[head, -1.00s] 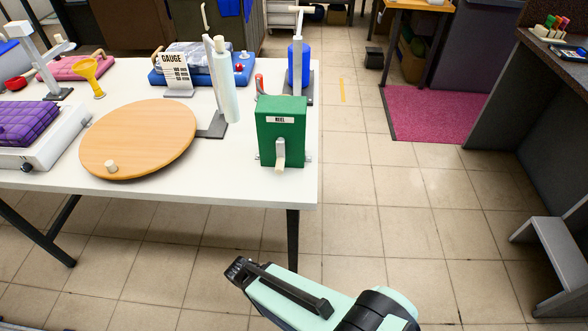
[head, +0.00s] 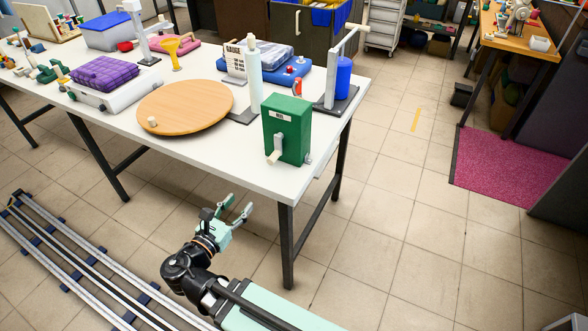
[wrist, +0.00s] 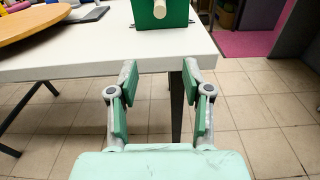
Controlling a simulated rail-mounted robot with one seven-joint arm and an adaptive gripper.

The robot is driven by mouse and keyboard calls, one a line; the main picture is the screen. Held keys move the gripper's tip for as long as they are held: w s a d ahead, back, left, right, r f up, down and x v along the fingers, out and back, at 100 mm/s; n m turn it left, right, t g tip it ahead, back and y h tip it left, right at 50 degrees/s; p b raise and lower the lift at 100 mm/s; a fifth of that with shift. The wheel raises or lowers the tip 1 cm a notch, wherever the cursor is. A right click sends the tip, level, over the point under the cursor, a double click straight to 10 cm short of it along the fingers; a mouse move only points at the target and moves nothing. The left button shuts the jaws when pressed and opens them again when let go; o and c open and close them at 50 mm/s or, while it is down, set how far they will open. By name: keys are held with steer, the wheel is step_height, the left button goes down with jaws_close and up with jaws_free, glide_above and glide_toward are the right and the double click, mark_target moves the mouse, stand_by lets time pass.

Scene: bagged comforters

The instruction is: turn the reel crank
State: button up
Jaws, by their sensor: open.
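The green reel box (head: 287,132) stands near the front right corner of the white table (head: 236,168). Its crank has a pale handle (head: 274,157) on the low front side. In the wrist view the reel box (wrist: 160,14) is cut by the top edge, and its pale handle (wrist: 160,9) points toward me. My gripper (head: 243,205) is open and empty, in front of the table and below its top, apart from the crank. In the wrist view its two fingers (wrist: 158,88) are spread below the table's front edge.
A round wooden turntable (head: 185,107) lies left of the reel. A white roll (head: 253,75) on a stand is behind it, and a blue roll (head: 343,80) on a dark base is at the right end. The floor (head: 380,240) right of the table is clear.

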mark_target(270, 162)
steer(key=w+d+n+p, duration=0.1)
steer(key=w+d, duration=0.2)
steer(key=w, duration=0.2)
steer(key=w+d+p, duration=0.1)
steer(key=w+d, duration=0.2)
steer(key=w, duration=0.2)
steer(key=w+d+r+n+p, duration=0.1)
steer(key=w+d, duration=0.1)
steer(key=w, duration=0.3)
steer(key=shift+w+d+n+t, duration=0.1)
steer(key=shift+d+n+t, duration=0.2)
steer(key=shift+d+t, duration=0.1)
steer(key=shift+r, duration=0.1)
jaws_close()
